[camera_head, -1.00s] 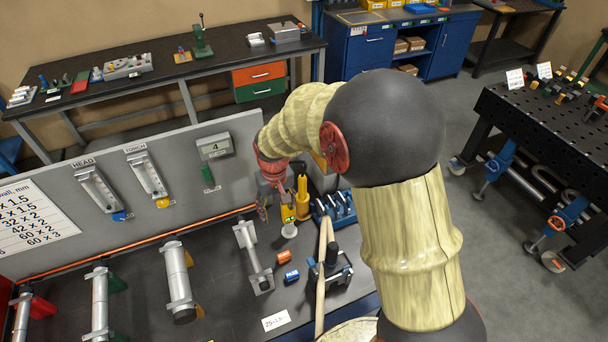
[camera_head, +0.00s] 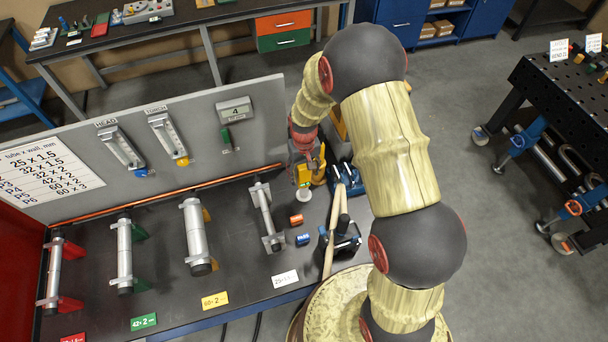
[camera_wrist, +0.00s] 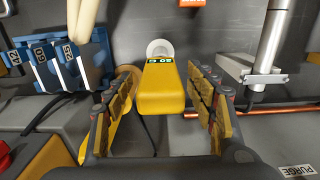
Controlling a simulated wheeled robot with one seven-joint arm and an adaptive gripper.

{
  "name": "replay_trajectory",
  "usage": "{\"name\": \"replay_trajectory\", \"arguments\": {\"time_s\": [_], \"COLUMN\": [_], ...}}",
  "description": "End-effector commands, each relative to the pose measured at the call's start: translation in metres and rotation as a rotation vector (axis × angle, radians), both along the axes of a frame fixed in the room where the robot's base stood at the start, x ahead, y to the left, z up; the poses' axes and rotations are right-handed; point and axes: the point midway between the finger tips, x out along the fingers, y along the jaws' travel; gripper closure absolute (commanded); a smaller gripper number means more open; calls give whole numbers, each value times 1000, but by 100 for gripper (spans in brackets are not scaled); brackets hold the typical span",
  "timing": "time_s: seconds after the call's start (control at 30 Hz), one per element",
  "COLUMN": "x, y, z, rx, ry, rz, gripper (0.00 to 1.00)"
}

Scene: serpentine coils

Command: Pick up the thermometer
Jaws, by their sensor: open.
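The yellow thermometer (camera_wrist: 162,90), with a dark display strip, is between my gripper's two fingers in the wrist view. In the head view, the thermometer (camera_head: 303,176) stands near the back of the dark bench, partly hidden by my gripper (camera_head: 307,160). In the wrist view my gripper (camera_wrist: 162,80) is open, with one finger on each side of the thermometer. Gaps show between both fingers and its body. A pale round piece (camera_wrist: 160,48) shows at the thermometer's far end.
A blue rack (camera_wrist: 60,65) with numbered slots stands close by. An orange piece (camera_head: 296,220) and a blue piece (camera_head: 303,239) lie in front. A tube on stands (camera_head: 265,210) is left of the thermometer. The grey panel (camera_head: 255,130) rises behind.

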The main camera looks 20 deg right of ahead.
Motion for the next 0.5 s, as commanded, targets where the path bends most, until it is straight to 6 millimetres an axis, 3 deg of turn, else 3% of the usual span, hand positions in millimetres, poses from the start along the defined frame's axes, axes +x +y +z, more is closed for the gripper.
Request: {"name": "replay_trajectory", "arguments": {"time_s": [0.33, 0.5], "x": [0, 0], "y": [0, 0], "z": [-8, -8], "rx": [0, 0], "ry": [-1, 0], "rz": [0, 0], "gripper": [44, 54]}}
